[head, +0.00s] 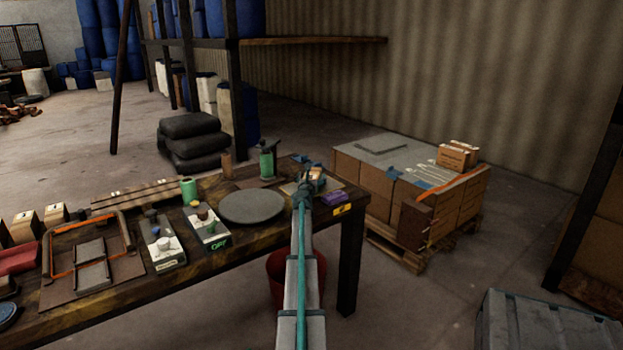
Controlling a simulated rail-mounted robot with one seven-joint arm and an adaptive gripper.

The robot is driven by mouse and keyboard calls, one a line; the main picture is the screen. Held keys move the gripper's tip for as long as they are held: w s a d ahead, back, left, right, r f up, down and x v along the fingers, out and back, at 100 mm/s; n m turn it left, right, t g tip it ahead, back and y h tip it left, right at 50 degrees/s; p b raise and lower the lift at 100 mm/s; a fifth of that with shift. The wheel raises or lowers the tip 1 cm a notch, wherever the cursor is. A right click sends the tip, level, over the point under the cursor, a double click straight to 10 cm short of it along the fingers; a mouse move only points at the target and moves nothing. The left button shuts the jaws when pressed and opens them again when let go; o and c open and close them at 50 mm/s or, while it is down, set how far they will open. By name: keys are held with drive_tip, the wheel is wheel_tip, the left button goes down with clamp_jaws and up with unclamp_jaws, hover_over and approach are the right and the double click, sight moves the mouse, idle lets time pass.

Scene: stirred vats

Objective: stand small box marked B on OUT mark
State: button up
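Small wooden boxes with pale tops and dark marks stand in a row at the back left of the dark workbench (110,315); one box (56,214) and its neighbour (24,226) show best. The marks are too small to read, so I cannot tell which is B. I cannot make out an OUT mark. My arm reaches up from the bottom middle, and my gripper (308,189) is over the bench's right end, far to the right of these boxes. Its fingers are too small and dark to tell whether they are open or hold anything.
The bench holds an orange-edged frame (127,238), two switch boxes, the right one marked OFF (207,228), a round grey plate (252,206), a green cylinder (189,190) and a purple block (331,197). A red bucket (280,282) is below; a loaded pallet (402,256) stands right.

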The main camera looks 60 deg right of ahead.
drive_tip(key=shift+r, duration=0.15)
drive_tip(key=v, duration=1.2)
drive_tip(key=shift+w, duration=0.1)
